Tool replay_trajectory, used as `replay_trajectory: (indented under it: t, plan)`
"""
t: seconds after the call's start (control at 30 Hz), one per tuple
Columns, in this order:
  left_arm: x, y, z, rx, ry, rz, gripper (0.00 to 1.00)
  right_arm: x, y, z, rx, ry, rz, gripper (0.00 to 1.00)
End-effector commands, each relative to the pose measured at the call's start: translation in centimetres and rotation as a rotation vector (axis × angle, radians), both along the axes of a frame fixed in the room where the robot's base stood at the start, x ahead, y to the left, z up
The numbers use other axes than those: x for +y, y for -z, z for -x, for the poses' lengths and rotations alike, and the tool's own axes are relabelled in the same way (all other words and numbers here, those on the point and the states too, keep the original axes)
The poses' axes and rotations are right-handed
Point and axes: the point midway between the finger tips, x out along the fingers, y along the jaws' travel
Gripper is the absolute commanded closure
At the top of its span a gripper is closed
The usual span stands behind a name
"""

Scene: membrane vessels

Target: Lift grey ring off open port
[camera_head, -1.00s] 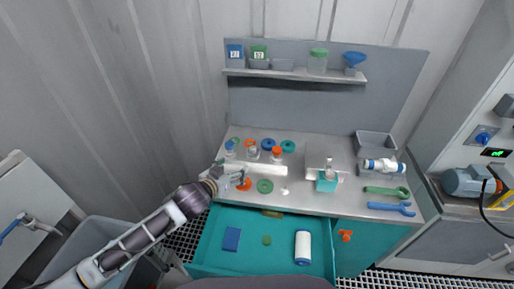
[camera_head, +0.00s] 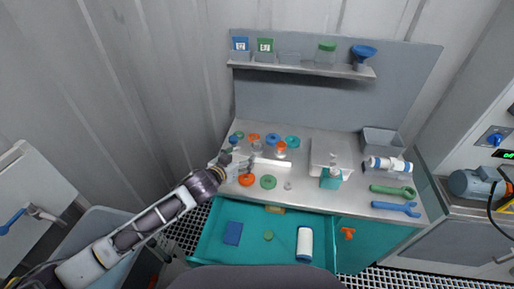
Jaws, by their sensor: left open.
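My left gripper (camera_head: 238,162) is open over the left part of the bench, at the left end of a long white vessel (camera_head: 270,165). The gripper's fingers are small and overlap the vessel's left end. I cannot make out a grey ring on an open port there; the gripper covers that area. A small pale grey piece (camera_head: 288,185) lies on the bench in front of the vessel. An orange ring (camera_head: 246,180) and a green ring (camera_head: 268,182) lie beside it, in front of the gripper. My right gripper is not in view.
Capped bottles and coloured rings, including a teal ring (camera_head: 292,141), stand behind the vessel. A teal-based stand (camera_head: 330,180), a grey bin (camera_head: 380,142) and green and blue wrenches (camera_head: 395,207) are to the right. An open teal drawer (camera_head: 205,240) juts out in front.

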Motion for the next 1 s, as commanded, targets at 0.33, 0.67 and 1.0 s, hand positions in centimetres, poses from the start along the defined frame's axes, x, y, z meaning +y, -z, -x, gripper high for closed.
replay_trajectory:
  t: [0.33, 0.67, 1.0]
  plan:
    - [-1.4, 1.1, -2.7, -0.001, 0.0, 0.0, 0.27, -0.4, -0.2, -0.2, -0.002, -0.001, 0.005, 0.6]
    - [-2.6, 2.2, -5.0, -0.001, 0.001, 0.001, 0.27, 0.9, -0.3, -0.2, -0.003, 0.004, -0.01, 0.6]
    - [-3.0, 2.6, -5.7, -0.001, 0.001, 0.0, 0.27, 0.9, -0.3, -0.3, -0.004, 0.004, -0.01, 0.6]
